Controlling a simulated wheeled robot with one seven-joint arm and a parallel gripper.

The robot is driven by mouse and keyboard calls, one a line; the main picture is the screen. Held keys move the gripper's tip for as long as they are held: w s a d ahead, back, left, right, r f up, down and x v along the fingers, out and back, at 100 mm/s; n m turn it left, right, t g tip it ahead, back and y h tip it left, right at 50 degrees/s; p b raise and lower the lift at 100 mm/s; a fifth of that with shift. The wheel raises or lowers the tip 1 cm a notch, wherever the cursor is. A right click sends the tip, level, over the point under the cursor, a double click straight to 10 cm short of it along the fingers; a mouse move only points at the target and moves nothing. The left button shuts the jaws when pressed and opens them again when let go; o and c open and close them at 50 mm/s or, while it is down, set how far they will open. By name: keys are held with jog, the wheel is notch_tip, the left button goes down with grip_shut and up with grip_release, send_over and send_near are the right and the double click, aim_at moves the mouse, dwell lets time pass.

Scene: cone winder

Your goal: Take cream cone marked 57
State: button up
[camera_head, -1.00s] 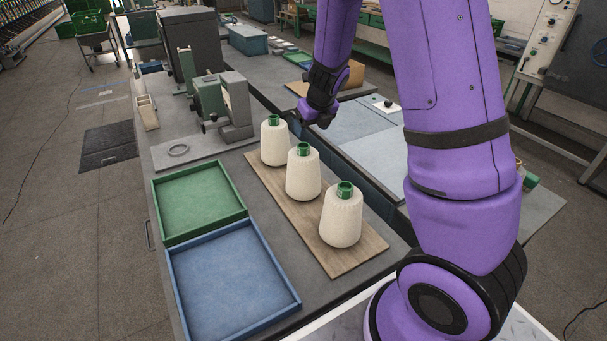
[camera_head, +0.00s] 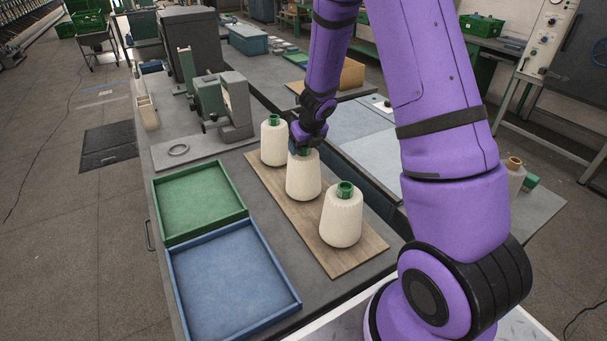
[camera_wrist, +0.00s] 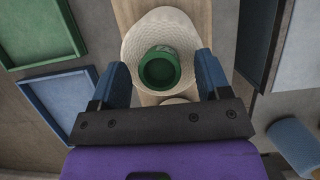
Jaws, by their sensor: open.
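Three cream cones with green tube tops stand upright in a row on a wooden board (camera_head: 352,256): a far cone (camera_head: 274,146), a middle cone (camera_head: 303,182) and a near cone (camera_head: 342,220). I cannot read a number on any of them. My gripper (camera_head: 301,150) is at the top of the middle cone and partly hides its tube. In the wrist view my gripper (camera_wrist: 161,70) is open, with one blue finger on each side of a cream cone (camera_wrist: 140,38) and its green tube (camera_wrist: 159,68). The jaws are not closed on it.
A green tray (camera_head: 199,203) and a blue tray (camera_head: 233,280), both empty, lie left of the board. A grey-green machine (camera_head: 222,103) stands behind them on the bench. A pale panel (camera_head: 365,160) lies right of the cones.

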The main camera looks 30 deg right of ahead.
jog(key=shift+w+f, duration=0.1)
jog(key=shift+f, duration=0.05)
jog(key=c, duration=1.1)
jog(key=shift+r, duration=0.2)
